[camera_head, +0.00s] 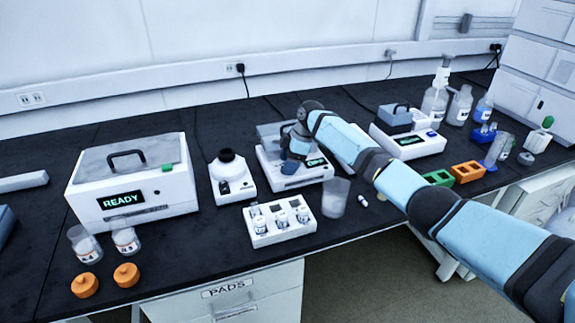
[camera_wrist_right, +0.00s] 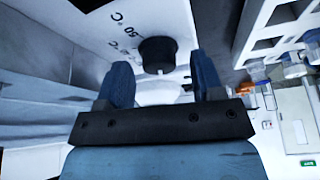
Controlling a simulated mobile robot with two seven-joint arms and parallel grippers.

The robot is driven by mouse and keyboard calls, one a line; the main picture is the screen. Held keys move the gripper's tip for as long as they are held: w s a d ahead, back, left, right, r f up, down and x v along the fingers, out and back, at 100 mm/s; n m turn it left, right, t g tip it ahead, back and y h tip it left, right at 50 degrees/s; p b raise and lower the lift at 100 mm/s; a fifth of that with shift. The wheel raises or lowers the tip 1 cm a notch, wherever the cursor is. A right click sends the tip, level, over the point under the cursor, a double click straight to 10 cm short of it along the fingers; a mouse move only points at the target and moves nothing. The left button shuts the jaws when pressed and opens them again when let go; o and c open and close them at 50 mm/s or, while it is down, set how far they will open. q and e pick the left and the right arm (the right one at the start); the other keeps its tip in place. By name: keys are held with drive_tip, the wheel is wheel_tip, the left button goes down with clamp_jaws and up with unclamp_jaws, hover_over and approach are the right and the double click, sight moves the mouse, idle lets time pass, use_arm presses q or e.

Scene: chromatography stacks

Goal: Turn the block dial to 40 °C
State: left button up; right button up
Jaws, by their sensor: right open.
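The dial (camera_wrist_right: 158,55) is a black round knob on a white panel in the right wrist view, with a white mark on its near side. Printed numbers and "°C" (camera_wrist_right: 125,25) stand beside it; they are turned and partly cut off, and I cannot surely read the setting. My right gripper (camera_wrist_right: 163,78) is open, its two blue fingers on either side of the line to the knob, which appears just beyond the fingertips. In the head view my right gripper (camera_head: 294,148) is over the front of the middle white block unit (camera_head: 290,182) and hides its dial. My left gripper is not in view.
A white box marked READY (camera_head: 130,185) and a small mixer (camera_head: 232,178) stand to the left. A white vial rack (camera_head: 280,222) and a clear beaker (camera_head: 336,197) stand in front of the unit. Another white unit (camera_head: 410,140) and orange and green racks (camera_head: 467,171) lie right.

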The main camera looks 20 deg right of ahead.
drive_tip(key=shift+a+f, duration=0.15)
drive_tip(key=shift+f, duration=0.15)
drive_tip(key=c, duration=0.9)
drive_tip(key=shift+r, duration=0.1)
